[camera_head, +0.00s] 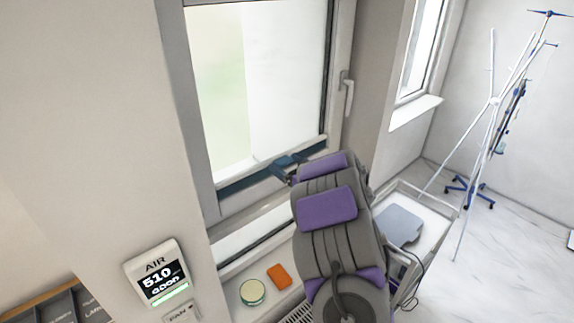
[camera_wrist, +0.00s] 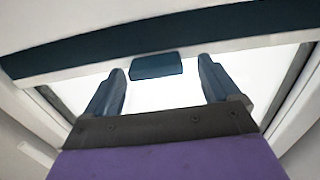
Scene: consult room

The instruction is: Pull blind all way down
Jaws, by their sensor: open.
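The window (camera_head: 265,80) fills the upper middle of the head view. A dark blue strip (camera_head: 238,186) with a pale edge runs along its lower part. In the wrist view a dark blue band (camera_wrist: 110,38) with white edges crosses the top, likely the blind's bottom rail. A small blue tab (camera_wrist: 156,66) sits just below it, between the fingers in the picture. My gripper (camera_wrist: 163,82) is open, one finger on each side of the tab, with gaps on both sides. In the head view my gripper (camera_head: 289,165) is at the strip, partly hidden by my arm.
The window handle (camera_head: 347,92) is on the right frame. On the sill below are a round tin (camera_head: 252,292) and an orange block (camera_head: 279,276). An air monitor (camera_head: 158,274) hangs on the left wall. A trolley (camera_head: 425,215) and a drip stand (camera_head: 490,110) are at right.

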